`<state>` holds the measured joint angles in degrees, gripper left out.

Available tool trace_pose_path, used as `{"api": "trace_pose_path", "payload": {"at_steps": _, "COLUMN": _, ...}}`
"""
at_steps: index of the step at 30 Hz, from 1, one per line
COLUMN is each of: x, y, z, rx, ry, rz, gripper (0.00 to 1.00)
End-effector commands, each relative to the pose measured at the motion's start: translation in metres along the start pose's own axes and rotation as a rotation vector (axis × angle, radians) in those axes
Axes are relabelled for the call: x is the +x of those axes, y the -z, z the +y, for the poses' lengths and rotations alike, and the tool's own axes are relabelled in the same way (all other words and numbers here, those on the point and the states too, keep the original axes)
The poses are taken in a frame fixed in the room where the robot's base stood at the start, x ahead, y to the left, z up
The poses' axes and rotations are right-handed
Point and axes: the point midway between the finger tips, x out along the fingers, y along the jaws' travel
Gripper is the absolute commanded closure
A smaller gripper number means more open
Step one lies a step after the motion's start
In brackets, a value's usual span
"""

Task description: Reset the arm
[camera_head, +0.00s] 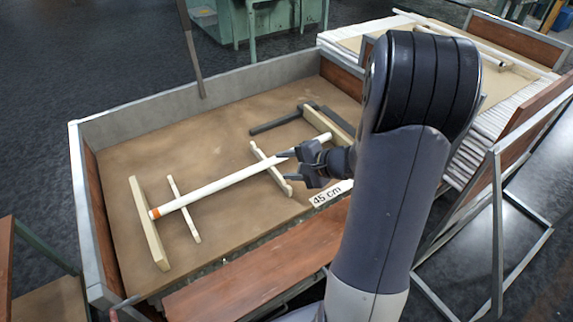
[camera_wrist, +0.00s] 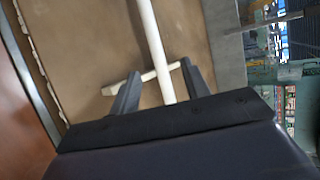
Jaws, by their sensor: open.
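My gripper (camera_head: 289,167) is open above the tray, near the right part of a long white glass tube. The tube (camera_head: 215,187) has an orange band at its left end and lies across two pale wooden supports, the left support (camera_head: 183,208) and the right support (camera_head: 268,165). In the wrist view the tube (camera_wrist: 154,45) runs between the two dark fingers of my gripper (camera_wrist: 157,85). I cannot tell whether the fingers touch it. My arm hides part of the tray's right side.
The tray (camera_head: 150,108) has raised metal walls. A pale end bar (camera_head: 149,224) stands at the tube's left end. Dark bars (camera_head: 275,123) and a "45 cm" label (camera_head: 331,193) are at the right. A rack with white rods (camera_head: 510,113) stands behind my arm.

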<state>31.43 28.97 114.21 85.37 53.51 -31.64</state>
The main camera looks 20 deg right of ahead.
Motion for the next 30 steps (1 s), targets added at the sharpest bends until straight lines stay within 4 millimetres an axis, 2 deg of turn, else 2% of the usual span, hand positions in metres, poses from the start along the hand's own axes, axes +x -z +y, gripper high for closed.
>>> {"api": "trace_pose_path", "payload": {"at_steps": 17, "x": 0.005, "y": 0.000, "z": 0.000, "rx": -0.001, "ry": 0.000, "rz": -0.001, "gripper": 0.55}}
{"api": "trace_pose_path", "payload": {"at_steps": 23, "x": 0.032, "y": -0.001, "z": 0.001, "rx": -0.001, "ry": -0.001, "rz": -0.005, "gripper": 0.55}}
{"api": "trace_pose_path", "payload": {"at_steps": 30, "x": 0.080, "y": -0.001, "z": 0.001, "rx": -0.001, "ry": -0.002, "rz": -0.004, "gripper": 0.55}}
